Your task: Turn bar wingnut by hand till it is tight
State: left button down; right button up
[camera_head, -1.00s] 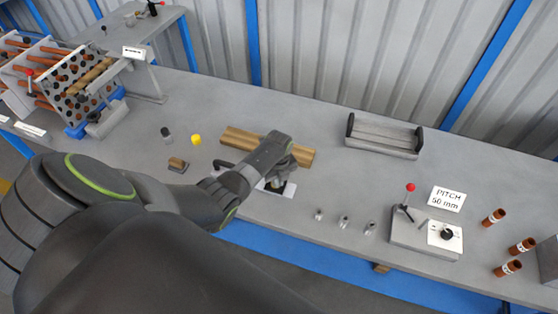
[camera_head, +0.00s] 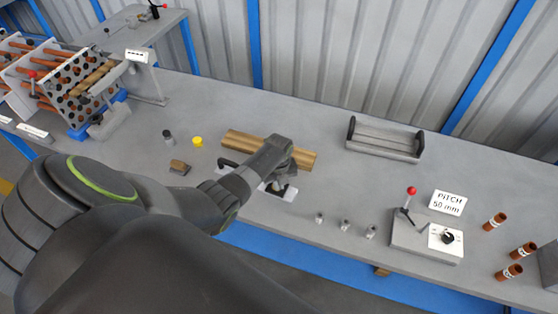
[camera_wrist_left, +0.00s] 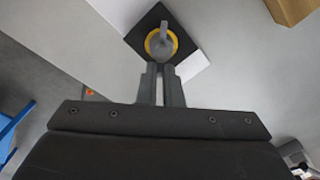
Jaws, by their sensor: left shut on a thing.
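The bar wingnut (camera_wrist_left: 162,43) is a round grey piece with a yellow ring below it and a narrow bar pointing up in the left wrist view. It sits on a black square on a white plate, which also shows in the head view (camera_head: 290,194). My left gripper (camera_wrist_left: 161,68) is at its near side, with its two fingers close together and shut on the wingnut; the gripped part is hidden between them. In the head view my left gripper (camera_head: 277,186) reaches down over the white plate, and the arm hides most of the wingnut. My right gripper is not in view.
A wooden block (camera_head: 240,141) lies just behind the plate. A yellow cap (camera_head: 197,141), a dark cylinder and a small brown-topped block lie to the left. Several small metal cylinders (camera_head: 345,225) and a red-knobbed lever fixture (camera_head: 425,240) stand to the right. A grey tray (camera_head: 385,150) is behind.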

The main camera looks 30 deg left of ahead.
pick_arm(q)
jog(key=shift+w, duration=0.1)
jog(key=c, duration=1.6)
grip_release()
jog(key=shift+r, duration=0.1)
jog(key=shift+r, duration=0.6)
notch_tip(320, 180, up, 16)
jog(key=shift+r+b, duration=0.1)
jog(key=shift+b, duration=0.55)
